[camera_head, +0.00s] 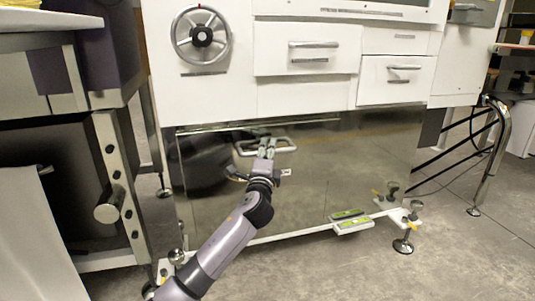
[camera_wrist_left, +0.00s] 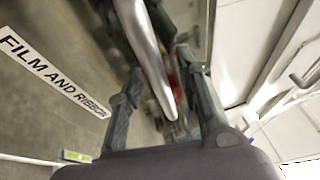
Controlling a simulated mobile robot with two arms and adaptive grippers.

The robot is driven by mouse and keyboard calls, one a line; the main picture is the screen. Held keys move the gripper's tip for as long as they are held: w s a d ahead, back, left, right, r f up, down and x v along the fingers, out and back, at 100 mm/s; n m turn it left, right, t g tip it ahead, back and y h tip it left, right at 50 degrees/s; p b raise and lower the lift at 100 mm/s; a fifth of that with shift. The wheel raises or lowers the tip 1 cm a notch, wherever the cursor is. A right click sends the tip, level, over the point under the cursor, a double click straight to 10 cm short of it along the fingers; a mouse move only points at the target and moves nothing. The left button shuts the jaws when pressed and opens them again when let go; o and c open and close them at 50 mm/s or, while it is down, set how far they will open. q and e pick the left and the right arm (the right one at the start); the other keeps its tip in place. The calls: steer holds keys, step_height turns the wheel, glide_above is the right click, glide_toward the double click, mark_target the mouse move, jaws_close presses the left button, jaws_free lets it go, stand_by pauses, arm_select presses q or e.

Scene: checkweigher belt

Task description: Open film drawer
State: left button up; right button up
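The film drawer (camera_head: 350,165) has a wide, shiny metal front below the white cabinet and looks closed. Its label "FILM AND RIBBON" (camera_wrist_left: 55,75) shows in the left wrist view. The pale bar handle (camera_head: 287,148) is near the top of this front. My left gripper (camera_head: 267,143) is at the handle, reaching up from below. In the left wrist view the metal handle bar (camera_wrist_left: 150,55) runs between the two spread fingers, with gaps visible beside it. The fingers look open around the bar; contact is not clear. My right gripper is not in view.
Above are white drawers (camera_head: 306,66) with bar handles and a handwheel (camera_head: 201,35). A green-topped level-like item (camera_head: 350,220) lies at the lower edge of the front. A grey bench frame (camera_head: 117,180) stands close on the left. The floor in front is clear.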

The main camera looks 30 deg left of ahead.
arm_select(q)
jaws_close()
stand_by(0.7)
